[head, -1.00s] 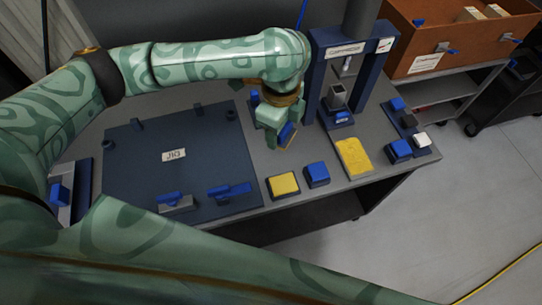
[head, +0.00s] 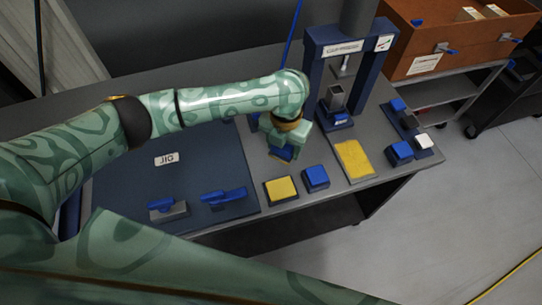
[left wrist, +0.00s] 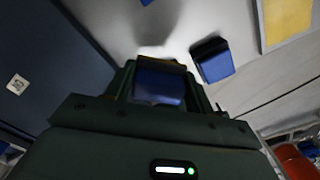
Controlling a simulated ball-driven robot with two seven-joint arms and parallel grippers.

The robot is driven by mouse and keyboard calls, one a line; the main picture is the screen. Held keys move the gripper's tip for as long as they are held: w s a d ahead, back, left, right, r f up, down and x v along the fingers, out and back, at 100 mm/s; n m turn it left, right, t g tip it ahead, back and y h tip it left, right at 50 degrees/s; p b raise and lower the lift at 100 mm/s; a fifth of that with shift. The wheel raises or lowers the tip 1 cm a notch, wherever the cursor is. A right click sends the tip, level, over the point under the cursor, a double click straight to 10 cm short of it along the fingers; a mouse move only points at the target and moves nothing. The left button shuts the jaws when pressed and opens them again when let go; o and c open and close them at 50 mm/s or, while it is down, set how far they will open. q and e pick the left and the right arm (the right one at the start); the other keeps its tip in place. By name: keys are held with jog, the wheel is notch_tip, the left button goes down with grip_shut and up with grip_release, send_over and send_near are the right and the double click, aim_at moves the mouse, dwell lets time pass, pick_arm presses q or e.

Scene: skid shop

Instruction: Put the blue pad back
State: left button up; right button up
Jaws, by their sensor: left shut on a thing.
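My left gripper (head: 284,149) is shut on a blue pad (head: 282,154), mostly hidden by the fingers in the head view. In the left wrist view the blue pad (left wrist: 158,84) shows between the fingers (left wrist: 160,88). It hangs above the grey bench, behind a yellow pad on a dark base (head: 281,188). A blue block on a dark base (head: 316,178) is to the right of that yellow pad; it also shows in the left wrist view (left wrist: 214,62). My right gripper is not in view.
A dark jig plate (head: 130,190) with blue-handled clamps lies left. A blue press frame (head: 314,90) stands behind the gripper. A flat yellow sheet (head: 353,160) and small blue and white blocks (head: 400,152) are to the right. An orange-brown bin (head: 450,45) is beyond.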

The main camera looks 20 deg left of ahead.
aim_at(271, 161)
pick_arm(q)
jog(key=f, duration=0.1)
jog(key=a+f, duration=0.1)
jog(key=w+a+f+b, duration=0.1)
jog(key=shift+a+f, duration=0.25)
jog(key=shift+f, duration=0.15)
jog(key=f+b, duration=0.1)
jog(key=f, duration=0.1)
jog(key=a+f+b, duration=0.1)
jog(key=f, duration=0.1)
jog(key=shift+w+a+f, duration=0.1)
jog(key=shift+w+f, duration=0.1)
jog(key=shift+f, duration=0.15)
jog(key=shift+r, duration=0.2)
jog(key=shift+f, duration=0.2)
jog(key=o, duration=1)
jog(key=shift+r, duration=0.1)
